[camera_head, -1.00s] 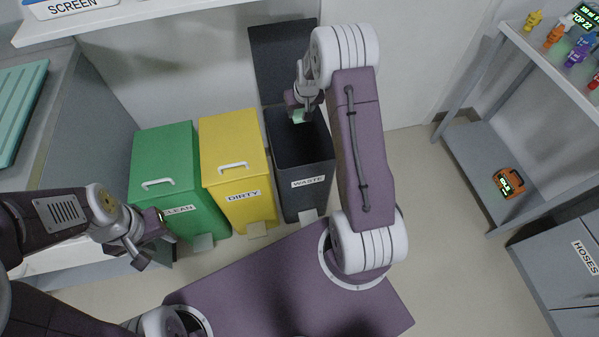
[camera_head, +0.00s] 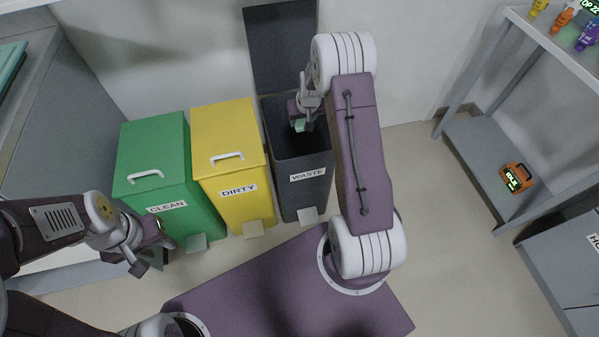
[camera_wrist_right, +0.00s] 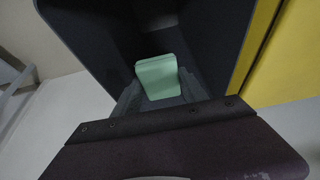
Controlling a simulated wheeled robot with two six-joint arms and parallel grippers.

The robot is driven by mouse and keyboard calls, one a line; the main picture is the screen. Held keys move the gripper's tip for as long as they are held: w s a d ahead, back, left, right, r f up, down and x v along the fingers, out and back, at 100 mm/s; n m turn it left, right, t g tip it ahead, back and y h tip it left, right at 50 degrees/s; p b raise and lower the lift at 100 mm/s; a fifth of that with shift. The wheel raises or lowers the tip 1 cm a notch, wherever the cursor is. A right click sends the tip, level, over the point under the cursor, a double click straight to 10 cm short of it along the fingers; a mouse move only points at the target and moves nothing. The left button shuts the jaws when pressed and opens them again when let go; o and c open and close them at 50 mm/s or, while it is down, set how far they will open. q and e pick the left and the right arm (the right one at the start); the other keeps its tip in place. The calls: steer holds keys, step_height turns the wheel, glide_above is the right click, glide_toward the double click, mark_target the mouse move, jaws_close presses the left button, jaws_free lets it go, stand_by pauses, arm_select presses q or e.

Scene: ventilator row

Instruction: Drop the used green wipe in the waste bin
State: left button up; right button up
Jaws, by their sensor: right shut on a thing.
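The green wipe (camera_head: 299,126) is a small pale green pad. It also shows in the right wrist view (camera_wrist_right: 158,77), between the fingers of my right gripper (camera_wrist_right: 158,92). My right gripper (camera_head: 302,122) is shut on it and holds it at the mouth of the dark waste bin (camera_head: 306,190), whose lid (camera_head: 281,45) stands open. In the right wrist view the bin's dark inside (camera_wrist_right: 200,30) surrounds the wipe. My left gripper (camera_head: 150,262) is at the lower left, in front of the green bin and away from the wipe; its finger opening is unclear.
A closed yellow DIRTY bin (camera_head: 228,140) stands directly left of the waste bin, and a closed green CLEAN bin (camera_head: 155,160) beyond it. A grey shelf (camera_head: 490,165) with an orange device (camera_head: 516,178) is at the right. Floor between is clear.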

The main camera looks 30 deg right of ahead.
steer(key=o, duration=1.4)
steer(key=shift+r, duration=0.1)
steer(key=p+v, duration=0.3)
steer(key=v, duration=0.6)
steer(key=shift+s, duration=0.1)
